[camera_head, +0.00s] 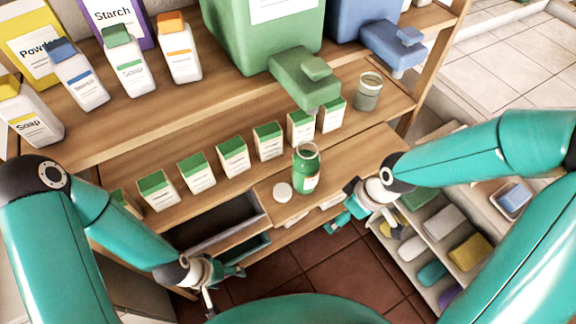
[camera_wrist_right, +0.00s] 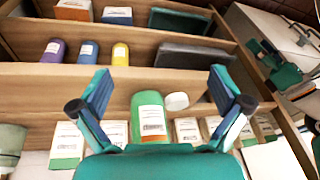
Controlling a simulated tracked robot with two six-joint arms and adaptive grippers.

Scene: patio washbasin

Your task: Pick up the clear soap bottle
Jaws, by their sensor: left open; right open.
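A see-through green bottle (camera_head: 306,168) with a white label stands uncapped on the lower wooden shelf, beside a round white lid (camera_head: 282,192). It looks like the clear soap bottle. In the right wrist view a green labelled bottle (camera_wrist_right: 148,113) shows between my open fingers, with the white lid (camera_wrist_right: 177,101) beside it. My right gripper (camera_head: 342,210) is open and empty, to the right of the bottle and apart from it; its fingers also show in the wrist view (camera_wrist_right: 160,86). My left gripper (camera_head: 226,287) is open and empty, low below the shelf's front edge.
Several green-topped cartons (camera_head: 232,157) stand in a row behind the bottle. A small glass jar (camera_head: 368,94) stands at the back right. A white soap bottle with a yellow cap (camera_head: 32,115) is at the far left. An open drawer (camera_head: 222,222) is below.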

